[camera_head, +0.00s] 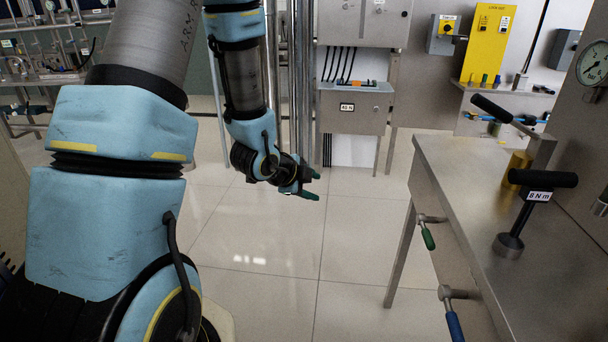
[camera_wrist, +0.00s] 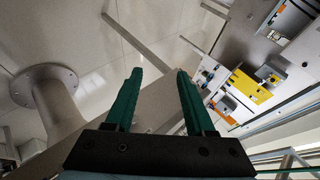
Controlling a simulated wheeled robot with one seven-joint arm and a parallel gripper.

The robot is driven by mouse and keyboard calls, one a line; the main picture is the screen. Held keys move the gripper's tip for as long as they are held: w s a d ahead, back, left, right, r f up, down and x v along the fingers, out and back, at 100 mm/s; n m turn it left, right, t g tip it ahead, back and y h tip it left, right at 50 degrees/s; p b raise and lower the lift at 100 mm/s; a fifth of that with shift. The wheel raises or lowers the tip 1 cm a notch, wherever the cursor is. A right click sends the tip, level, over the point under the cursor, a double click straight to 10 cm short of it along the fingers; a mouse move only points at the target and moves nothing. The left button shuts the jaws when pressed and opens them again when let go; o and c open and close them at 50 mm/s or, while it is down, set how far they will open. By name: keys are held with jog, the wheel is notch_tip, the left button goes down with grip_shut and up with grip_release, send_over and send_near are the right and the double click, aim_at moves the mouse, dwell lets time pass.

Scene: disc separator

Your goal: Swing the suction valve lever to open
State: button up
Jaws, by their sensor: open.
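My gripper (camera_head: 312,185) hangs above the open floor, left of the steel bench, with its green fingers pointing right. In the wrist view the fingers (camera_wrist: 160,74) are apart with nothing between them. Two small levers stick out below the bench's left edge: one with a green handle (camera_head: 428,237) and one with a blue handle (camera_head: 453,326). Both hang down, and the blue one is cut off by the picture's bottom edge. No label shows which is the suction valve lever. My gripper is well apart from both.
The steel bench (camera_head: 470,200) carries a black T-handle marked 8 Nm (camera_head: 540,180) and another black-handled lever (camera_head: 492,108). A round gauge (camera_head: 593,64) is at the right. A grey cabinet (camera_head: 352,108) stands behind my gripper. The tiled floor (camera_head: 262,230) between is clear.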

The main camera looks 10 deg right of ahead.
jog(key=shift+w+a+r+n+y, duration=0.25)
jog(key=shift+a+n, duration=0.15)
jog(key=shift+a, duration=0.1)
jog(key=shift+w+a+r+n+y, duration=0.25)
jog(key=shift+a+n, duration=0.15)
jog(key=shift+a, duration=0.1)
